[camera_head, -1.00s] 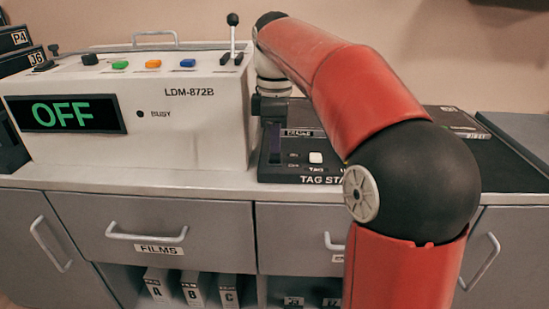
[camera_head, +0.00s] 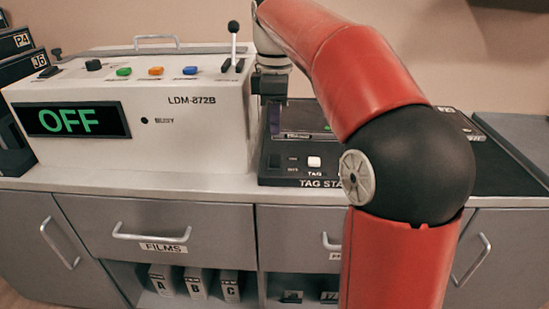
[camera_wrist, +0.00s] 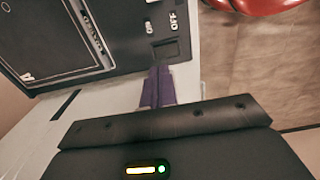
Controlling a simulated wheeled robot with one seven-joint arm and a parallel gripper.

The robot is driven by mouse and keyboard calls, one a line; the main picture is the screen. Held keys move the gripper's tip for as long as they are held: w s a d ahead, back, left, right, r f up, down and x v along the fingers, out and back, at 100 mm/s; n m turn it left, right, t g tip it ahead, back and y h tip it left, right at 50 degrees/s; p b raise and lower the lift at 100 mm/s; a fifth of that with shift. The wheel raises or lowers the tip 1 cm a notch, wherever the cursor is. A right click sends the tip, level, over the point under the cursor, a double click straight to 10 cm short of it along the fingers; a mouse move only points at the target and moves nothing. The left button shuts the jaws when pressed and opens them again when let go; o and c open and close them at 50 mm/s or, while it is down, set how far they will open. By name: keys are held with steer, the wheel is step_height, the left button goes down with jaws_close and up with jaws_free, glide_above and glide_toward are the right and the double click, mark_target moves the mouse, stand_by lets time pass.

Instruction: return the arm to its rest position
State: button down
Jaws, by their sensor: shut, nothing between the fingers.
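My red arm (camera_head: 362,85) reaches up from the lower right, bends at a black elbow and runs toward the back of the counter. My gripper (camera_head: 274,122) points down at its far end, between the white LDM-872B machine (camera_head: 195,130) and the black tag station (camera_head: 290,170). In the wrist view the purple fingers of my gripper (camera_wrist: 158,84) are together, with nothing between them. Beyond them lies a black panel with a small switch and an OFF label. Whether the fingertips touch anything is unclear.
The machine's display (camera_head: 72,120) reads OFF, and a lever (camera_head: 233,40) stands on its top. Black binders (camera_head: 15,85) are at the far left. Grey drawers (camera_head: 140,225) and a shelf of film boxes (camera_head: 195,283) are below the counter.

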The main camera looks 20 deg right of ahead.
steer(key=shift+r, duration=0.45)
steer(key=shift+s, duration=0.1)
steer(key=shift+s+a+m, duration=0.2)
steer(key=shift+s+m, duration=0.1)
steer(key=shift+s, duration=0.1)
steer(key=s+f+m+t, duration=0.2)
steer(key=s+f+m, duration=0.5)
steer(key=s, duration=0.3)
steer(key=s+f+m+t, duration=0.3)
steer(key=s+f+m, duration=0.3)
steer(key=s, duration=0.5)
step_height(320, 180, down, 2)
steer(key=shift+d+f+m+t, duration=0.1)
steer(key=shift+d+m+t, duration=0.1)
steer(key=shift+m+t, duration=0.15)
